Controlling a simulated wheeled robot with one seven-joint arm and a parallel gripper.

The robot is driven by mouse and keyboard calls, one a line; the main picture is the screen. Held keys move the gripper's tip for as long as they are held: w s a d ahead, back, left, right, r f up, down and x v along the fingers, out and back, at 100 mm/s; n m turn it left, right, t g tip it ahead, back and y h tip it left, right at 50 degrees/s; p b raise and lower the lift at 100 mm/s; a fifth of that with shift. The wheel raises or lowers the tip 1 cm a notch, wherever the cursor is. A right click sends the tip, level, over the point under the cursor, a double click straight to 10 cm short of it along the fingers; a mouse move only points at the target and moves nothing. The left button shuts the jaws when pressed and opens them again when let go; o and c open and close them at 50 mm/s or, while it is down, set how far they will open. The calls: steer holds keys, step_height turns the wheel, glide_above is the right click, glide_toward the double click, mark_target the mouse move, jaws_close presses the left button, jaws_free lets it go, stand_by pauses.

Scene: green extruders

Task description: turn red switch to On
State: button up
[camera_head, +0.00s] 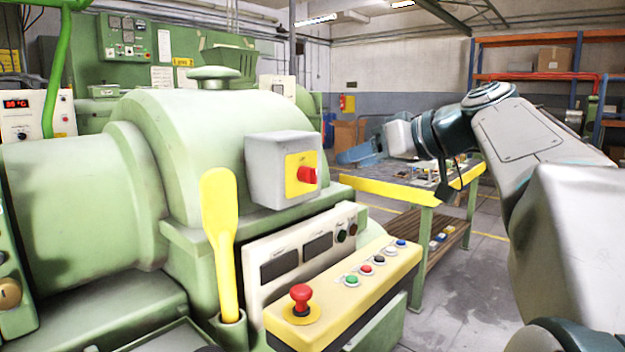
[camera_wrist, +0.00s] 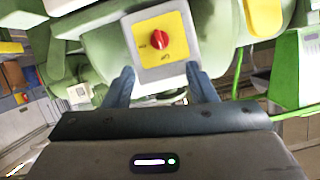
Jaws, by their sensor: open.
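The red switch (camera_head: 307,175) sits on a yellow plate (camera_head: 296,186) on the front of a grey box (camera_head: 269,165) fixed to the green extruder. In the wrist view the red switch (camera_wrist: 160,40) shows near the top centre, on its yellow plate, with small markings too blurred to read. My gripper (camera_wrist: 166,80) is open and empty. Its two blue fingers lie either side of the box's near edge in the picture, apart from the switch. In the head view my gripper (camera_head: 358,152) is to the right of the box, with clear space between them.
A yellow lever (camera_head: 222,240) stands left of the switch box. A yellow button panel (camera_head: 352,290) with a red mushroom button (camera_head: 301,296) lies below it. A workbench (camera_head: 400,193) with a yellow edge is behind my arm. Open air separates the box and my arm.

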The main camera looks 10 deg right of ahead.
mark_target(316, 172)
steer(key=b+x, duration=0.1)
steer(key=x, duration=1)
steer(key=shift+f, duration=0.1)
steer(key=c, duration=1)
